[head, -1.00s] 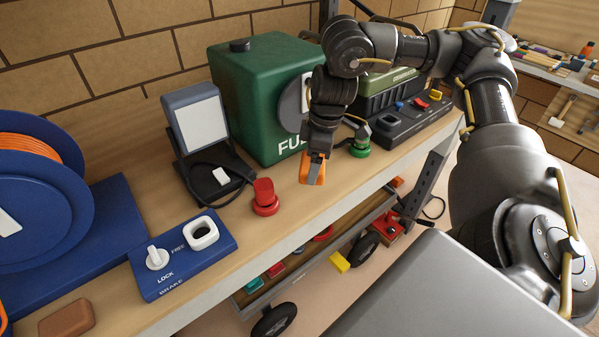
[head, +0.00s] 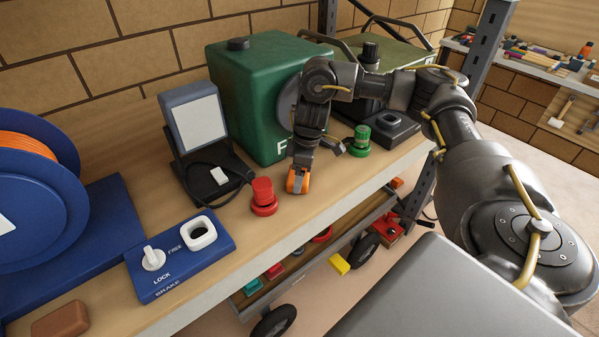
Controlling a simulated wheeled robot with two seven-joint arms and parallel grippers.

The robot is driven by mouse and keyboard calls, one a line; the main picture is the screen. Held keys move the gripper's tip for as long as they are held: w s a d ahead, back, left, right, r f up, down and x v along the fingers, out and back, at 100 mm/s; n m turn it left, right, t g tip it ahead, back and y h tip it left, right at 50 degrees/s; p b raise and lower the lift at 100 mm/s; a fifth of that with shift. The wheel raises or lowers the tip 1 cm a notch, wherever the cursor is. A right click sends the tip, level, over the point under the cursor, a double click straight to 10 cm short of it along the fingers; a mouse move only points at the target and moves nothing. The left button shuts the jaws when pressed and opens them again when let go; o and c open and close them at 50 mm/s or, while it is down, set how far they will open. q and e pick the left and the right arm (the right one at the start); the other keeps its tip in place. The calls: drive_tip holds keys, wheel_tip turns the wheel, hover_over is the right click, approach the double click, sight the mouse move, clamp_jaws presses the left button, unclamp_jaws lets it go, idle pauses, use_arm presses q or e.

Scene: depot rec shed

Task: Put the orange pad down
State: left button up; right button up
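The orange pad (head: 304,184) is at the fingertips of my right gripper (head: 298,180), low over the wooden bench top (head: 325,185). The gripper points down and looks shut on the pad, with a finger covering part of it. I cannot tell whether the pad's underside touches the bench. The pad is just right of a red button-like knob (head: 263,195) and apart from it. My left gripper is not in view.
A green fuel can (head: 250,95) stands behind the gripper, and a green knob (head: 361,141) is to its right. A black lamp (head: 203,140), a blue brake panel (head: 180,255) and a blue cable reel (head: 40,190) are to the left. The bench's front edge is close.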

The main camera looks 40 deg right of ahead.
sight(307, 175)
drive_tip(key=shift+s, duration=0.1)
drive_tip(key=o, duration=0.9)
drive_tip(key=shift+f, duration=0.15)
wheel_tip(307, 175, up, 12)
drive_tip(key=s+d+p, duration=0.1)
drive_tip(key=p, duration=0.1)
drive_tip(key=shift+s+d, duration=0.1)
drive_tip(key=shift+s, duration=0.1)
idle(0.3)
